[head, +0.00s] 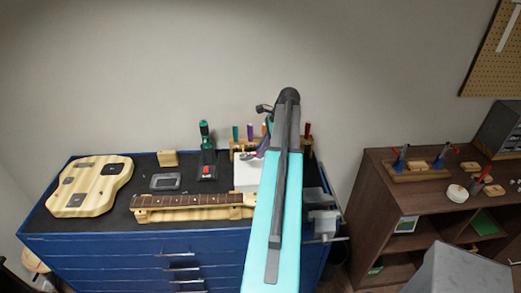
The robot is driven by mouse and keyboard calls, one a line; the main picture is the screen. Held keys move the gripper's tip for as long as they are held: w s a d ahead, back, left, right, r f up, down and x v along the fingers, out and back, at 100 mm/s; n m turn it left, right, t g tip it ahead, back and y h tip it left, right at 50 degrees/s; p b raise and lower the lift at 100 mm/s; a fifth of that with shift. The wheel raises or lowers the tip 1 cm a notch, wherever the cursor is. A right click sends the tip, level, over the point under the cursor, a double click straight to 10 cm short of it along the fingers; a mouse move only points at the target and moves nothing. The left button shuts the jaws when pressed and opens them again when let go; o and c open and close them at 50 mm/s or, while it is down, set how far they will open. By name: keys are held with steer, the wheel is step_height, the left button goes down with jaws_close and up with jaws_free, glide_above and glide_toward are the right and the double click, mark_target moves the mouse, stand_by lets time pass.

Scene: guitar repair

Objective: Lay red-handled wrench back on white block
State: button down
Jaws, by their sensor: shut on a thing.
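The white block (246,182) stands on the blue cabinet's dark top, behind the guitar neck; my arm covers its right side. A small grey metal piece (247,156) shows at the block's upper edge, beside a purple part (262,149). I cannot tell whether the grey piece belongs to the red-handled wrench or whether it touches the block. No red wrench handle shows clearly by the block. My arm rises in front of this area, and its fingers are hidden behind it.
The blue cabinet (100,245) carries a guitar body (98,198), a fretted neck (190,201) on wooden supports, a grey tray (166,181) and a green-topped tool (205,135). A tool rack stands behind the block. A metal vise (322,222) is at the right edge. A brown shelf (375,190) stands right.

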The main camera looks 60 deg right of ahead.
steer(key=shift+f, duration=0.1)
steer(key=shift+f+b, duration=0.4)
steer(key=shift+f, duration=2.65)
steer(key=c, duration=1.7)
jaws_free()
steer(key=shift+o, duration=0.2)
steer(key=shift+r, duration=0.1)
steer(key=shift+b+v, duration=2.4)
steer(key=shift+v, duration=4.35)
